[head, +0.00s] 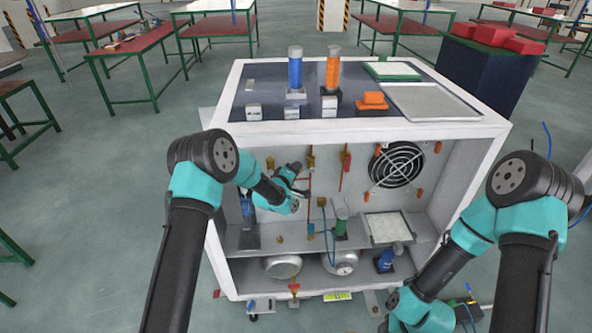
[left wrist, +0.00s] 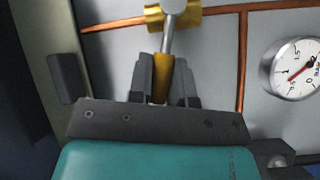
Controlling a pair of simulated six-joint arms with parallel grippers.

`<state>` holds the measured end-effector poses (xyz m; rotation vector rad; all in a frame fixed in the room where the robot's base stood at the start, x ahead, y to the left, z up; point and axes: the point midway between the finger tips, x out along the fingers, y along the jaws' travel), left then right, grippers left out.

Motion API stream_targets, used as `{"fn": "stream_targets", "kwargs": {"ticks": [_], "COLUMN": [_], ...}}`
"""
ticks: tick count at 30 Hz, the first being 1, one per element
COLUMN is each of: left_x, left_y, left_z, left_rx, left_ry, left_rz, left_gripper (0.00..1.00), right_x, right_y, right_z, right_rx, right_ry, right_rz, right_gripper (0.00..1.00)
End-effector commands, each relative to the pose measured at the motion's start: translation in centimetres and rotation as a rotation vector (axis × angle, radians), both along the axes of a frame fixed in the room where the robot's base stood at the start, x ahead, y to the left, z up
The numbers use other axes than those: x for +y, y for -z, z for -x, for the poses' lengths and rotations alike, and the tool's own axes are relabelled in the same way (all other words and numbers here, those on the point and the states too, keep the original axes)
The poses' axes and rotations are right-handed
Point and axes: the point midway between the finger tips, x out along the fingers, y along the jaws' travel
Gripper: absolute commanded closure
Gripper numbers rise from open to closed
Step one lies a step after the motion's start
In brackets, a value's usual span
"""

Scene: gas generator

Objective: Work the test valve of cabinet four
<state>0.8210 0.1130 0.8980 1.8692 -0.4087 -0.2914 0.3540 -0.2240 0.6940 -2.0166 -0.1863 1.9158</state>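The cabinet (head: 222,230) is a white open-fronted box with valves, pipes and a fan inside; I cannot read a number on it. My left gripper (head: 303,182) reaches into its upper left part. In the left wrist view a valve with a brass body (left wrist: 186,16) sits on a copper pipe. Its lever is a metal stem with a yellow grip (left wrist: 160,78) hanging down, slightly tilted. The fingers of my left gripper (left wrist: 163,85) stand close on both sides of this grip and appear shut on it. My right arm is at the lower right; its fingers are not visible.
A round pressure gauge (left wrist: 294,68) is right of the valve. Inside the cabinet are a fan (head: 396,165), other valves, a shelf (head: 300,241) and small bottles. Blue and orange cylinders (head: 333,70) stand on top.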

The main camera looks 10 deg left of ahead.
Motion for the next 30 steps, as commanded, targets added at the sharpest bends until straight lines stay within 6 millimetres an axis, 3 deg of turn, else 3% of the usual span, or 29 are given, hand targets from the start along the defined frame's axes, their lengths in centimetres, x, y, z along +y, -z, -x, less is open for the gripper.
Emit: {"fn": "stream_targets", "kwargs": {"ticks": [5, 20, 30], "left_x": [0.0, 0.0, -0.4], "left_y": [0.0, -0.1, -1.1], "left_z": [0.0, 0.0, -0.1], "left_rx": [0.0, 0.003, 0.031], "left_ry": [0.0, 0.0, 0.001], "left_rz": [0.0, -0.016, -0.151], "left_gripper": [1.0, 1.0, 1.0], "right_x": [0.0, 0.0, 0.0], "right_y": [0.0, 0.0, 0.0], "right_z": [0.0, 0.0, 0.0], "right_rx": [0.0, 0.0, 0.0], "right_ry": [0.0, 0.0, 0.0], "right_rz": [0.0, 0.0, 0.0], "right_gripper": [0.57, 0.57, 0.57]}}
